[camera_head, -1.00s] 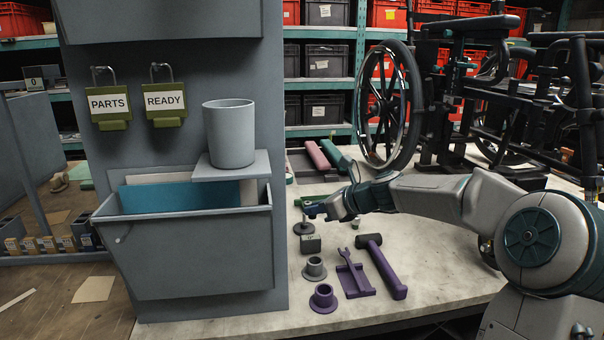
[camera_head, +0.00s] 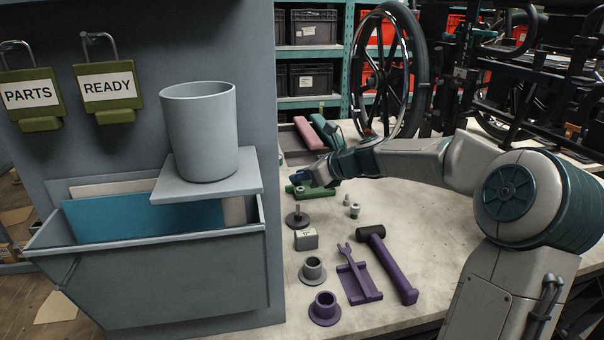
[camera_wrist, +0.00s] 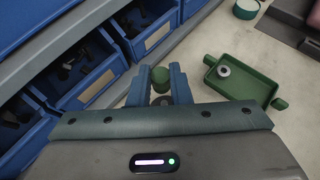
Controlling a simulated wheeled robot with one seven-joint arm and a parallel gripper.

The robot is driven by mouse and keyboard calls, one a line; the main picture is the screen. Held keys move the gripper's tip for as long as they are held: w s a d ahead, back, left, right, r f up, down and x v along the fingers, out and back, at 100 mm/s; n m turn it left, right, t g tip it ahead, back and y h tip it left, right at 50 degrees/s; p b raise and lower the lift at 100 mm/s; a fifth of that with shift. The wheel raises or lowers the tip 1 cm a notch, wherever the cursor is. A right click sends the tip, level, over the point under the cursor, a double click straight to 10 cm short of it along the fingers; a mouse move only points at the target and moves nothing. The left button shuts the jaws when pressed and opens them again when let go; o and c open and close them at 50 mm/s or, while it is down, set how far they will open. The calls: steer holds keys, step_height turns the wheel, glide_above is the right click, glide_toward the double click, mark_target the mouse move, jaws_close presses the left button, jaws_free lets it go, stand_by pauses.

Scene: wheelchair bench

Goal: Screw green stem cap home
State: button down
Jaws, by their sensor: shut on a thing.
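My gripper (camera_wrist: 162,86) is shut on a small green cap (camera_wrist: 160,76) in the wrist view. The cap sits between the two blue fingertips. A small dark shape shows between the fingers nearer my palm, and I cannot tell what it is. In the head view my gripper (camera_head: 306,176) hangs over the bench, beyond and above a dark round stand with a short upright stem (camera_head: 297,217). The cap is too small to make out there. Whether the cap touches anything cannot be told.
A green tray (camera_wrist: 228,92) holds a grey ring. Blue bins (camera_wrist: 150,42) with black parts line the left in the wrist view. A grey block (camera_head: 306,240), grey flanged bushing (camera_head: 312,271), purple bushing (camera_head: 324,309) and purple hammer (camera_head: 388,262) lie nearer. A grey cup (camera_head: 201,130) stands left.

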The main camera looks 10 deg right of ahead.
steer(key=shift+f+b, duration=1.6)
steer(key=shift+f, duration=0.95)
steer(key=shift+f+p, duration=0.55)
steer(key=shift+p, duration=0.5)
stand_by(1.5)
steer(key=shift+f, duration=0.2)
stand_by(0.5)
steer(key=shift+f+m+t+b, duration=0.15)
steer(key=shift+m+t+b, duration=0.2)
steer(key=shift+b, duration=0.5)
steer(key=shift+s+a+m+t+h+b, duration=0.15)
steer(key=shift+m+t+h+b, duration=0.6)
steer(key=shift+m+h+b, duration=0.6)
